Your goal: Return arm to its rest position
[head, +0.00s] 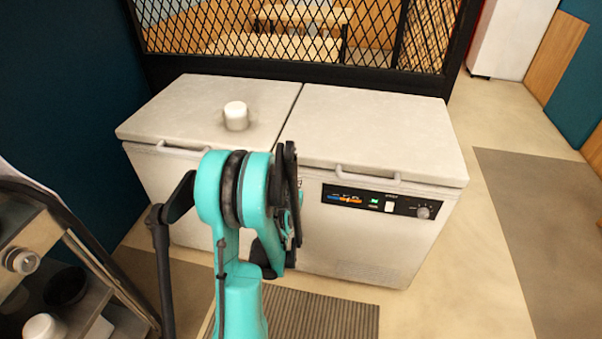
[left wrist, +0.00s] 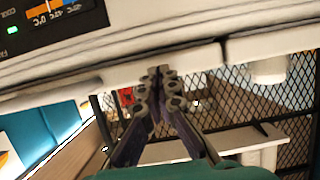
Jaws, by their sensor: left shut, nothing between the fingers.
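My teal left arm (head: 238,250) rises in the middle of the head view, in front of the chest freezer (head: 385,125). Its gripper is mostly hidden behind the arm there. In the left wrist view my left gripper (left wrist: 158,72) is shut and empty, with its dark fingertips together. The fingers show against the pale freezer edge and the mesh beyond. My right gripper is in neither view.
A white round container (head: 236,116) stands on the freezer's left lid. The freezer's control panel (head: 380,202) is at its front right. A metal rack (head: 60,245) stands at the left. A striped mat (head: 325,312) lies below. Open floor (head: 480,265) is at the right.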

